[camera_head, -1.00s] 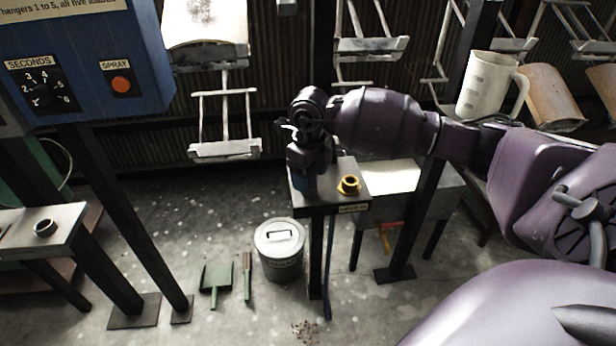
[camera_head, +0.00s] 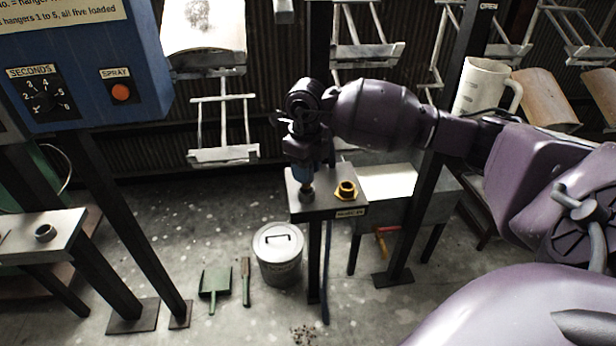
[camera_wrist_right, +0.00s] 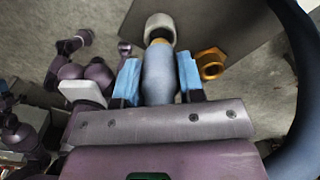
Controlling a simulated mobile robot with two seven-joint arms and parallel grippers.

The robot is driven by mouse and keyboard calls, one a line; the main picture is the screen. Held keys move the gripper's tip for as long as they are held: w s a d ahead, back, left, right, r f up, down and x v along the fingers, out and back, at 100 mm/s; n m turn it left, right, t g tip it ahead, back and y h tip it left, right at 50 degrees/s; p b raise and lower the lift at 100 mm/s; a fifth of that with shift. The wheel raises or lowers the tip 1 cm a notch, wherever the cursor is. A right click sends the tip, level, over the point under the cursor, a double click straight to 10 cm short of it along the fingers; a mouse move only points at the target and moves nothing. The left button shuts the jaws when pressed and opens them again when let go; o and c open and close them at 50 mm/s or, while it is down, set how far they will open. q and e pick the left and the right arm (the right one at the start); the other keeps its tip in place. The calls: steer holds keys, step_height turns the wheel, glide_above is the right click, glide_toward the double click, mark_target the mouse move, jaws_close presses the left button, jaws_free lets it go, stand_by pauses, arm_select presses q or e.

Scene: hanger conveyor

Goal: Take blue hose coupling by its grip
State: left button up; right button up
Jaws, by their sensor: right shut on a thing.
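The blue hose coupling (camera_wrist_right: 158,78) has a blue grip and a pale grey collar (camera_wrist_right: 159,24) at its far end. My right gripper (camera_wrist_right: 158,70) is shut on the grip, with one blue finger pad on each side of it. In the head view, the right gripper (camera_head: 305,165) points down over a small stand. The coupling's grey end (camera_head: 307,193) shows below it, over the stand's top; I cannot tell whether it touches. My left gripper is not in view.
A brass hex fitting (camera_head: 346,189) sits on the small stand (camera_head: 325,207), close to the coupling's right. A lidded bucket (camera_head: 278,268), a dustpan (camera_head: 214,283) and a brush (camera_head: 246,280) are on the floor. A blue control box (camera_head: 85,85) stands at left; a white jug (camera_head: 481,88) is at upper right.

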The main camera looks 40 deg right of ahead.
step_height(320, 180, up, 17)
steer(key=p, duration=0.2)
steer(key=shift+f, duration=0.15)
